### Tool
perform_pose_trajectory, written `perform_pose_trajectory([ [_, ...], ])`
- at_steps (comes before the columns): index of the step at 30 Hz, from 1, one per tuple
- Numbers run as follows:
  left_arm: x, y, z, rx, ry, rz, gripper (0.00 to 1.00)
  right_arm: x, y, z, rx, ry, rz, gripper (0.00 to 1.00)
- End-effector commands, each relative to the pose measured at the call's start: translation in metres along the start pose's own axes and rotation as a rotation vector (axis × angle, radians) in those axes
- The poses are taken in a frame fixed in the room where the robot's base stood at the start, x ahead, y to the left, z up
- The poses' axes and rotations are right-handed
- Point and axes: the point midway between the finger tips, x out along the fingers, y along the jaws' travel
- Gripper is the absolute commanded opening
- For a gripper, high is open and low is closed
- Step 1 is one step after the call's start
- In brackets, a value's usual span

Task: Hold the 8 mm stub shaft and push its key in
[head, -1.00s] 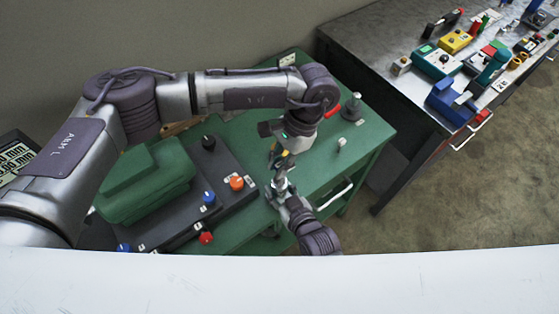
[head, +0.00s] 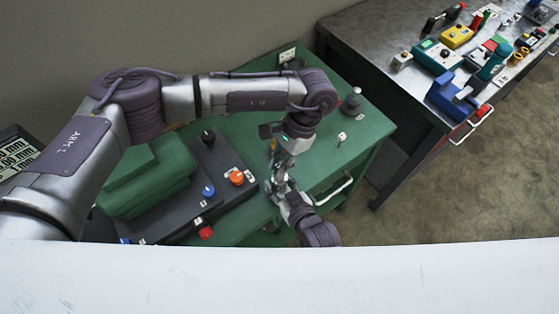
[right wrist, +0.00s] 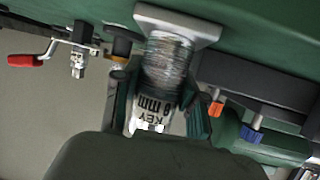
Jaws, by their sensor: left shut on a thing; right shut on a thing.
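My right gripper (right wrist: 160,110) is shut around a brushed-metal cylinder, the stub shaft (right wrist: 170,65), with a pale square flange at its far end. A white label reading "KEY 8 mm" shows upside down between the fingers. In the head view my right gripper (head: 281,190) points up from below at the table's front edge. My left gripper (head: 280,166) comes down from above, close over the right one. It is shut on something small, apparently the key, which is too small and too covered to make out. I cannot tell whether key and shaft touch.
A dark panel (head: 217,168) with coloured knobs lies left of the grippers on the green table (head: 325,160). A red-handled crank (right wrist: 40,57) shows in the wrist view. A metal bench (head: 375,45) at right holds several tools.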

Motion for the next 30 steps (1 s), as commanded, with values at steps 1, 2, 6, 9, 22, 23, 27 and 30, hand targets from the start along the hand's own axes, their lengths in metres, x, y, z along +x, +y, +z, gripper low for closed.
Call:
perform_pose_trajectory([
  [1,0.001,0.000,-0.001,0.000,0.000,0.000,0.00,0.000,0.000,0.000,0.000,-0.001,0.000,0.00],
  [2,0.002,0.000,-0.001,0.000,0.000,0.000,0.00,0.000,0.000,0.000,0.000,-0.001,0.000,0.00],
  [6,0.004,0.000,-0.002,0.000,0.000,0.000,0.22,0.000,0.000,0.000,0.000,-0.001,0.000,0.00],
  [9,0.004,0.000,-0.002,0.000,0.000,0.000,0.39,0.000,0.000,0.000,0.000,-0.001,0.000,0.00],
  [22,-0.003,0.000,-0.002,0.000,0.001,-0.001,0.46,0.000,0.000,0.000,0.000,-0.001,0.000,0.00],
  [23,-0.006,0.000,-0.002,0.000,0.001,-0.001,0.46,0.000,0.000,0.000,0.000,-0.001,0.000,0.00],
  [27,-0.030,-0.001,-0.002,-0.001,0.002,-0.002,0.46,0.000,0.000,0.000,0.000,-0.001,0.000,0.00],
  [30,-0.053,0.000,-0.002,0.000,0.003,-0.002,0.46,0.000,0.000,0.000,0.000,-0.001,0.000,0.00],
])
